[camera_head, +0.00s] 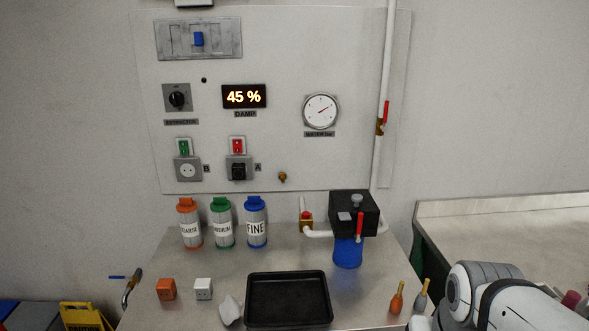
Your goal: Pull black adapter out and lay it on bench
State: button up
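The black adapter (239,171) sits plugged into the grey socket marked A (239,160) on the wall panel, under a red switch (237,145). The bench (185,245) stands below the panel, with bare surface around the things on it. White parts of my arm show at the lower right. My gripper is not clearly visible, so its fingers and whether it holds anything cannot be seen.
A black tray (289,325) lies at the bench's front middle. An orange block (166,289), a white block (203,289) and a white piece (230,311) lie left of it. Labelled bottles (222,224) stand behind. A black box with blue cup (347,251) and pipes are at right.

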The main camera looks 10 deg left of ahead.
aim_at(238, 169)
jog(key=z, duration=2.2)
jog(key=k, duration=2.15)
jog(key=u, duration=2.25)
jog(key=i, duration=1)
